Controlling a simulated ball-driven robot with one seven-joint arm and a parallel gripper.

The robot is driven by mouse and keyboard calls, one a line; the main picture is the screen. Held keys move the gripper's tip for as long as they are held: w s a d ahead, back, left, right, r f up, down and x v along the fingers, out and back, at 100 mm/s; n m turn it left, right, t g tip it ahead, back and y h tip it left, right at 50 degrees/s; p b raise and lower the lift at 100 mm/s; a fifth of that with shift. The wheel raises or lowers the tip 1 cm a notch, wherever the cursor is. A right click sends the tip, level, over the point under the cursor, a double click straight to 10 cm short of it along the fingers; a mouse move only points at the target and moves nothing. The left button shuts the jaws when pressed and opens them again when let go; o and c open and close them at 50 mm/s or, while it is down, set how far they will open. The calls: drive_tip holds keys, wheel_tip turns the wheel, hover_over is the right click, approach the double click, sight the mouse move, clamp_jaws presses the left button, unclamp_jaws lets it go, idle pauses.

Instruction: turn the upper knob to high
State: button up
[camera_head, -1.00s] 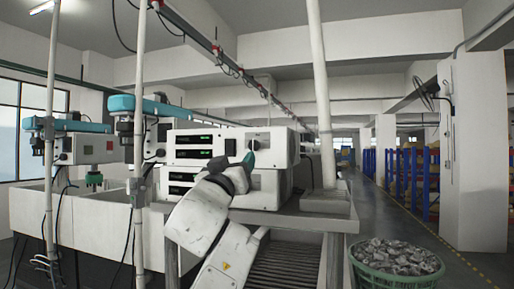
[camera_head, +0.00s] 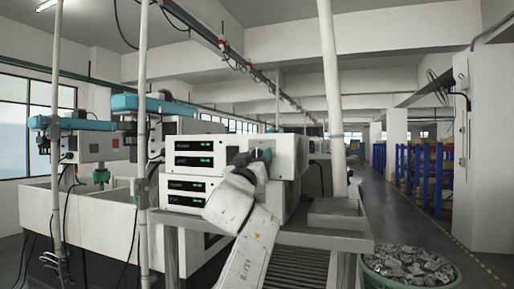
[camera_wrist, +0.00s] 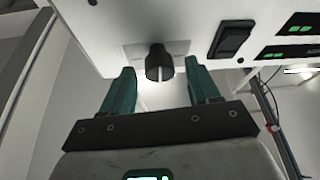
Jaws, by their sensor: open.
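The upper knob (camera_wrist: 159,62) is a black round dial on the pale front panel, with a white line on its face. It shows at the top middle of the wrist view, between the fingertips. My gripper (camera_wrist: 160,80) is open, with one green finger on each side of the knob and visible gaps. In the head view, my gripper (camera_head: 264,156) is at the right part of the upper white unit (camera_head: 284,143) and hides the knob. The scale around the knob cannot be read.
A black rocker switch (camera_wrist: 232,40) and green displays (camera_wrist: 300,29) lie right of the knob in the wrist view. A second unit (camera_head: 187,199) is below. A pale pole (camera_head: 330,90) and a basket of metal pieces (camera_head: 410,264) stand to the right. The aisle is clear.

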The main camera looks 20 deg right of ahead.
drive_tip(key=shift+p+x, duration=0.3)
drive_tip(key=shift+x, duration=0.65)
drive_tip(key=shift+c, duration=0.2)
drive_tip(key=c, duration=1)
